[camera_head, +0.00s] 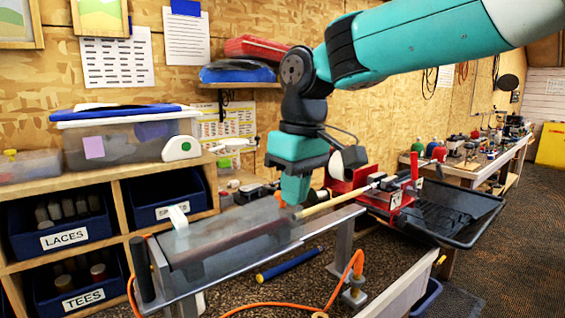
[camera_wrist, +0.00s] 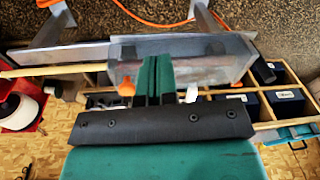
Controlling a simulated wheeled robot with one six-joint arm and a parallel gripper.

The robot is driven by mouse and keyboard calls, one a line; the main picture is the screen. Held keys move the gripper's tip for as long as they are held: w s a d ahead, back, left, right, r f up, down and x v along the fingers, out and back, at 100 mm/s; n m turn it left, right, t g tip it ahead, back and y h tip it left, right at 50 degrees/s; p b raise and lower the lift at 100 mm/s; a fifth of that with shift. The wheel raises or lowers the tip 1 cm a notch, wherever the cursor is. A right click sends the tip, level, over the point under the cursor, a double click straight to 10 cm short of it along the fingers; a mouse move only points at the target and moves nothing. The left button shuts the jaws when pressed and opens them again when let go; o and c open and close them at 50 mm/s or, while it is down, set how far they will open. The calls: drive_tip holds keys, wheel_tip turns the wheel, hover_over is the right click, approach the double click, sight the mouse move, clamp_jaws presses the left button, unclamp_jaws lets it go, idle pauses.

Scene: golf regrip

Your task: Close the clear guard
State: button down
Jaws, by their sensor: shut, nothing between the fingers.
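The clear guard (camera_head: 225,238) is a long see-through grey cover on a metal frame in the middle of the head view. It appears to lie low over the frame's trough; whether it is fully down I cannot tell. A white tab (camera_head: 178,217) stands near its left end. In the wrist view the guard (camera_wrist: 205,68) spans the middle right, beyond my fingers. My gripper (camera_head: 294,190) is over the guard's right end, fingers pointing down. Its green fingers (camera_wrist: 156,72) are together and empty. Contact with the guard cannot be told. An orange knob (camera_wrist: 125,86) shows beside the fingers.
A tan shaft (camera_head: 332,202) runs from the guard's right end to a red vise (camera_head: 382,192). A black tray (camera_head: 455,212) lies right of it. Shelves with blue bins (camera_head: 70,232) stand left. An orange hose (camera_head: 353,272) and blue tube (camera_head: 288,265) lie below the frame.

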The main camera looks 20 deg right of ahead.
drive_tip(key=w+d+r+m+h+p, duration=0.15)
drive_tip(key=w+r+p, duration=0.25)
drive_tip(key=w+r, duration=0.7)
drive_tip(key=shift+m+g+y, duration=0.25)
drive_tip(key=shift+m+g, duration=0.05)
drive_tip(key=shift+m, duration=0.05)
drive_tip(key=f, duration=0.4)
drive_tip(key=f+p, duration=0.1)
drive_tip(key=f, duration=0.4)
drive_tip(key=d+f, duration=0.1)
drive_tip(key=f, duration=0.3)
drive_tip(key=shift+w+f+p, duration=0.2)
drive_tip(key=shift+f+p, duration=0.15)
drive_tip(key=shift+f, duration=0.05)
drive_tip(key=shift+d+f+b, duration=0.2)
drive_tip(key=shift+f+b, duration=0.45)
drive_tip(key=shift+f, duration=0.55)
